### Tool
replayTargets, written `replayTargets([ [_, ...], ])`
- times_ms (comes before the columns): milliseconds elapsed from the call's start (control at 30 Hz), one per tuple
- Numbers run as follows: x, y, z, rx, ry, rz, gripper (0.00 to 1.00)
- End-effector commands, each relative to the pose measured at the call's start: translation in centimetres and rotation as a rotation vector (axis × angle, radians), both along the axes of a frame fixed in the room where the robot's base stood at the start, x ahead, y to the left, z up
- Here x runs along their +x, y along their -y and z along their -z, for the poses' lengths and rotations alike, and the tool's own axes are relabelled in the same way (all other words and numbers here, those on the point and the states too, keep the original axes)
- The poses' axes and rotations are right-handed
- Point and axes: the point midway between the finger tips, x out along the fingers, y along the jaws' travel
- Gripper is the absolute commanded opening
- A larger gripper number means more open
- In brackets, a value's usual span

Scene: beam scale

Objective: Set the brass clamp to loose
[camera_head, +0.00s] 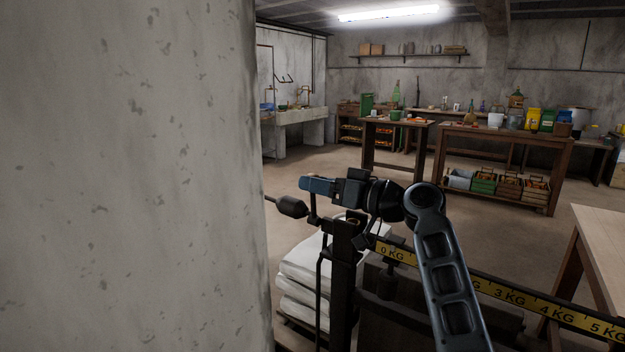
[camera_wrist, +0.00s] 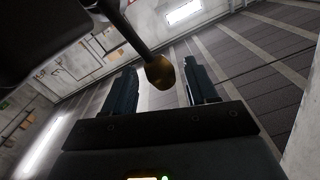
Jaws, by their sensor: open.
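A brass-coloured knob (camera_wrist: 160,72) at the end of a dark rod shows between my fingers in the wrist view. It looks like part of the brass clamp, but I cannot tell its setting. My gripper (camera_head: 304,184) is open, above the left end of the scale beam in the head view. In the wrist view, one finger of my gripper (camera_wrist: 158,88) is on each side of the knob, with gaps visible. The beam (camera_head: 505,295) has a yellow kilogram strip. A dark counterweight (camera_head: 291,206) sits left of the post. In the head view my gripper and arm hide the clamp area.
A large concrete pillar (camera_head: 130,180) fills the left. White sacks (camera_head: 303,267) are stacked behind the scale post (camera_head: 343,285). A pale wooden table (camera_head: 600,228) stands at the right. Workbenches (camera_head: 500,135) are far back, with open floor before them.

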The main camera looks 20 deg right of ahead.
Motion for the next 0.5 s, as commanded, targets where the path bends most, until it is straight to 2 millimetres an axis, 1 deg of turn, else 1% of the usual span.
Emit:
replayTargets([
  [33,0.5,-0.4,-0.2,0.0,-0.001,-0.001,0.57],
  [200,1.5,-1.1,0.0,0.0,0.0,0.001,0.57],
  [500,1.6,-1.2,0.0,-0.001,0.0,0.001,0.56],
])
